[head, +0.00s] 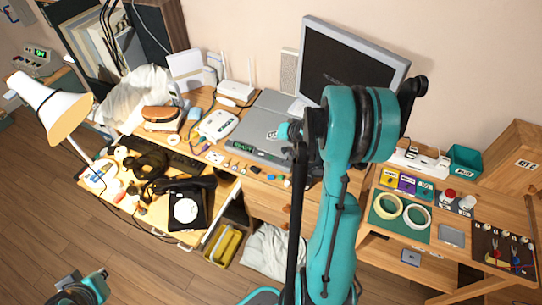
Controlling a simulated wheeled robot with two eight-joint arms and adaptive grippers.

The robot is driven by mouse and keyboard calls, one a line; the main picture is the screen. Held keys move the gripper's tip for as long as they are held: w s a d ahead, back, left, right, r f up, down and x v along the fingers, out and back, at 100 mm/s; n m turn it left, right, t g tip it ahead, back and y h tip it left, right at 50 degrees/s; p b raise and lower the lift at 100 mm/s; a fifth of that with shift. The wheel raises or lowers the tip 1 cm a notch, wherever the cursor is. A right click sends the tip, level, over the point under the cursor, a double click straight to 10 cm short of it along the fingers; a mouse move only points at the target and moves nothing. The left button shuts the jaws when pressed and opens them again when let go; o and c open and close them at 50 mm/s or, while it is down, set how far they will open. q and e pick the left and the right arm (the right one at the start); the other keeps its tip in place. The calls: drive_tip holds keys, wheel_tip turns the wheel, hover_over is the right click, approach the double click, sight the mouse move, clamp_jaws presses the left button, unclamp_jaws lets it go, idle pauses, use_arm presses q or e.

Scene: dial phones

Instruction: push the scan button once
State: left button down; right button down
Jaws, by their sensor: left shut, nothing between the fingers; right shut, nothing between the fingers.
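A flat grey machine, likely the scanner (254,126), lies on the desk left of the monitor. A small green-lit display (242,147) is on its front edge. The scan button is too small to pick out. My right gripper (284,131) is shut and empty, over the right part of the grey machine. I cannot tell whether it touches the machine. My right arm hides the machine's right side and part of the desk. My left gripper (72,290) is low at the bottom left edge, over the floor, far from the desk; it is shut and empty.
A monitor (350,65) stands behind my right arm. A white router (236,90) and a white device (218,124) are left of the machine. Small items lie along the desk's front. A white lamp (52,105) stands at the left. The floor (130,260) at the lower left is mostly clear.

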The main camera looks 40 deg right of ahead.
sight(272, 158)
drive_tip(key=shift+f, duration=0.1)
wheel_tip(272, 158, down, 8)
drive_tip(key=b, duration=0.6)
drive_tip(key=shift+a+f+b, duration=0.1)
drive_tip(key=shift+f+b, duration=0.2)
drive_tip(key=shift+b, duration=0.25)
idle(1.0)
drive_tip(key=shift+f+b, duration=0.4)
drive_tip(key=shift+b, duration=0.1)
drive_tip(key=shift+f+b, duration=0.35)
drive_tip(key=shift+b, duration=0.05)
idle(0.4)
drive_tip(key=shift+r, duration=0.1)
drive_tip(key=shift+r+p, duration=0.6)
drive_tip(key=shift+r, duration=0.15)
